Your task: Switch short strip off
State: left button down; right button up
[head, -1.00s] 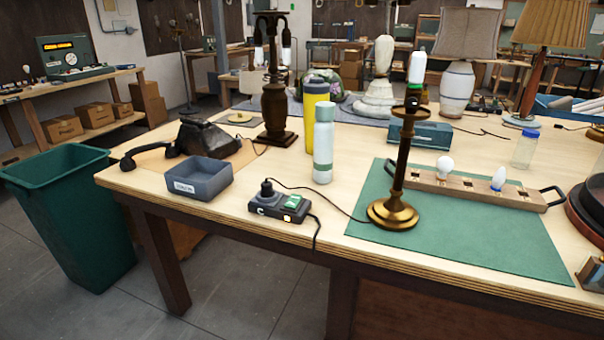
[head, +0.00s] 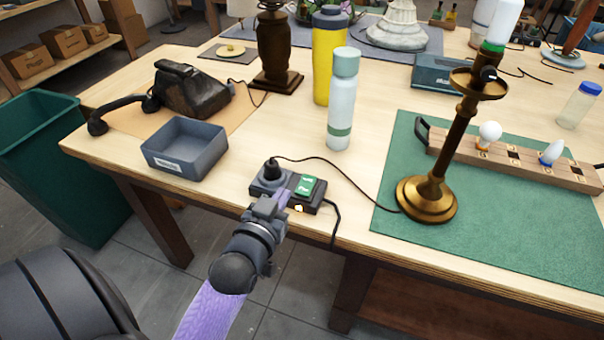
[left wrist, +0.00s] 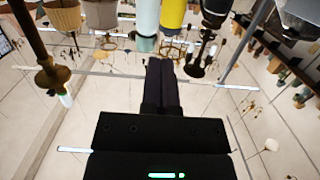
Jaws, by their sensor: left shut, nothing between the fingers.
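The short strip (head: 316,207) is a small dark power strip near the table's front edge, with a black plug (head: 271,168) in its left end. Its green rocker switch (head: 306,186) is toward the right, and a small orange light shows on its front side. My left gripper (head: 284,197) is shut and empty, its purplish fingertips at the strip just left of the switch and partly covering the strip. I cannot tell whether they touch it. The shut fingers also show in the left wrist view (left wrist: 162,88). My right gripper is not in view.
A grey bin (head: 185,150) sits left of the strip. A pale bottle (head: 342,105) and a yellow flask (head: 328,60) stand behind it. The brass lamp (head: 428,200) stands to the right on a green mat (head: 500,230). Cords cross the table near the strip.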

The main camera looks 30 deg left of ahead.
pick_arm(q)
jog(key=b, duration=0.3)
send_over(301, 185)
jog(key=shift+s+f, duration=0.1)
jog(key=shift+f, duration=0.7)
notch_tip(301, 185, down, 3)
jog(key=shift+b, duration=0.9)
jog(key=shift+f, duration=0.35)
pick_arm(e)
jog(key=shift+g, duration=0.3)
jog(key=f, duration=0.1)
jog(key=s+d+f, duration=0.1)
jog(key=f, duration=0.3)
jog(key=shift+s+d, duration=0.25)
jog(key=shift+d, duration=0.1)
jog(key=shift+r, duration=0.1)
